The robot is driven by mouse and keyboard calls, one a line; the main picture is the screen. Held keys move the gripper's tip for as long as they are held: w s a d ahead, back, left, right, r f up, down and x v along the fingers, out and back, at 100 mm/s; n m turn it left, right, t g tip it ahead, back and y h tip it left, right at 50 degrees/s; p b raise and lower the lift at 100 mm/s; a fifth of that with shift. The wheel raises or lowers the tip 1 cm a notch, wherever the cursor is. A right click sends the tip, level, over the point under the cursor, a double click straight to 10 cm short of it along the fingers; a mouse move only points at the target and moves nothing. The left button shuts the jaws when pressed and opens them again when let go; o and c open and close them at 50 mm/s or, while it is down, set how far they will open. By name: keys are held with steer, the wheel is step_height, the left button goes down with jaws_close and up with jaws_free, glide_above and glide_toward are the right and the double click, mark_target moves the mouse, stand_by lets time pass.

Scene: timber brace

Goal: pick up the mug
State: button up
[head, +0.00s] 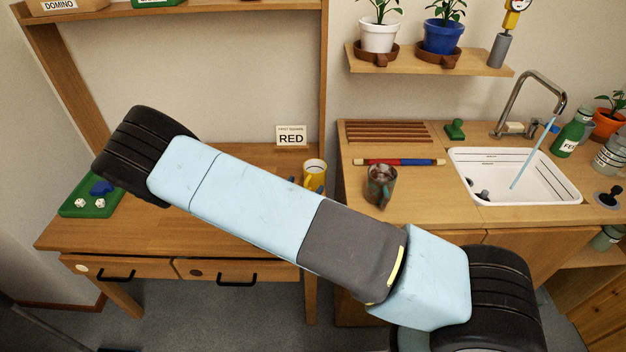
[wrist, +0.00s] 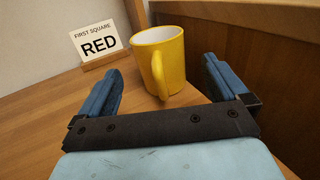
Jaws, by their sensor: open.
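A yellow mug (wrist: 162,60) stands upright on the wooden desk, its handle facing my gripper in the wrist view. In the head view the mug (head: 314,175) shows at the desk's right side, partly hidden behind my arm. My gripper (wrist: 162,84) is open, with one blue finger to the left of the mug and one to the right. The fingers look apart from the mug. The mug appears just ahead of or partly between the fingertips; the exact depth is hard to tell. In the head view my gripper is mostly hidden behind my arm.
A sign reading RED (head: 291,136) stands behind the mug. A wooden side panel (wrist: 255,50) rises close to the right finger. A second, greyish mug (head: 380,186) stands on the counter (head: 425,205) to the right, near the sink (head: 520,172). A green tray (head: 80,207) with dice lies at left.

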mark_target(310, 178)
steer(key=shift+x, duration=3)
steer(key=shift+w+a+f, duration=0.1)
steer(key=shift+f, duration=0.05)
steer(key=shift+c, duration=0.2)
steer(key=c, duration=1.2)
